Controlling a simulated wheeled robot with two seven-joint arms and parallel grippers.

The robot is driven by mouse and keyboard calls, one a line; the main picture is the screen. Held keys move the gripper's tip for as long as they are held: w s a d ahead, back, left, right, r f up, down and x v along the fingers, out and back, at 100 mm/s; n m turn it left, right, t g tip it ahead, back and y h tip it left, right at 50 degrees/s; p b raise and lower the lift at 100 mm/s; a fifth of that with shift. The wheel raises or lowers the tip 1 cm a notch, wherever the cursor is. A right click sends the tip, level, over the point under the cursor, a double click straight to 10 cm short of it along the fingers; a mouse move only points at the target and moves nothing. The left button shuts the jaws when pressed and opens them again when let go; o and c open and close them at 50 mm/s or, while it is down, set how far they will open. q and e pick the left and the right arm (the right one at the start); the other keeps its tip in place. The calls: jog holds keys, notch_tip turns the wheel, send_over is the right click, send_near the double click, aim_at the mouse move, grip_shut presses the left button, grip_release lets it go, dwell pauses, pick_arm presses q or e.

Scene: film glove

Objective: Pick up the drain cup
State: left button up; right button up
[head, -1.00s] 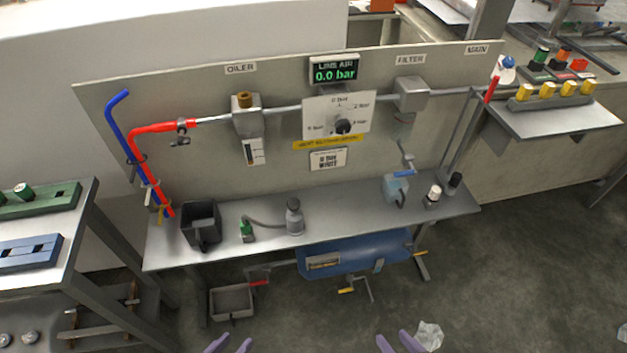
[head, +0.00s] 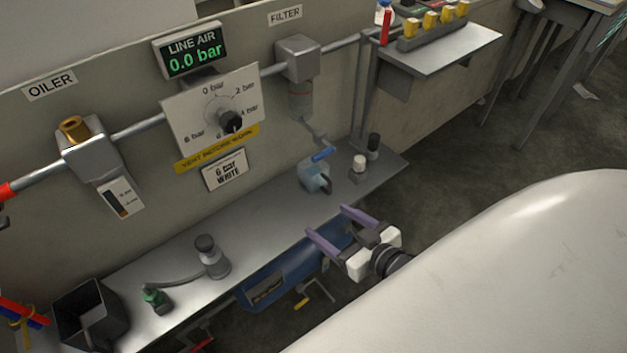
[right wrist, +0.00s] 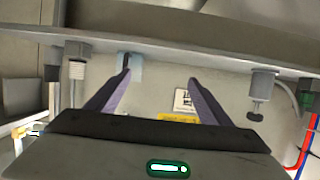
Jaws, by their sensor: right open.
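The drain cup, a small blue-grey cup (head: 315,178) with a handle, stands on the metal shelf below the filter (head: 299,95). A blue lever (head: 322,155) shows just above it. My right gripper (head: 327,220), with purple fingers, is open and empty in front of the shelf's front edge, short of the cup and apart from it in the head view. In the right wrist view the picture is upside down, and the pale blue cup (right wrist: 134,66) shows partly hidden behind the left finger of the open gripper (right wrist: 160,76). My left gripper is out of view.
Right of the cup stand a white-topped fitting (head: 358,166) and a dark one (head: 373,146). A blue tank (head: 280,280) hangs below. The shelf's middle is clear.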

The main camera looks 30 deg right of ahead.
aim_at(327, 177)
jog(key=w+d+t+b, duration=0.1)
jog(key=d+b, duration=0.1)
jog(key=w+d+t+b, duration=0.1)
jog(key=w+d+b, duration=0.1)
jog(key=w+d+t+b, duration=0.1)
jog(key=w+d+b, duration=0.1)
jog(key=d, duration=0.1)
jog(key=shift+w+t, duration=0.25)
jog(key=shift+t, duration=0.15)
jog(key=shift+w+d+r+y+b, duration=0.1)
jog(key=shift+w+r+y+b, duration=0.1)
jog(key=shift+w+y+b, duration=0.15)
jog(key=w, duration=0.4)
jog(key=shift+w+r+b, duration=0.15)
jog(key=shift+w+b, duration=0.1)
jog(key=shift+b, duration=0.1)
jog(key=shift+w+a, duration=0.2)
jog(key=shift+w, duration=0.4)
jog(key=w, duration=0.1)
jog(key=w+b, duration=0.1)
jog(key=w, duration=0.2)
jog(key=shift+w+a, duration=0.15)
jog(key=shift+a, duration=0.1)
pick_arm(q)
notch_tip(327, 177, down, 8)
jog(key=d, duration=0.1)
jog(key=shift+w+r+t, duration=0.25)
jog(key=shift+w+t, duration=0.05)
jog(key=shift+w, duration=0.1)
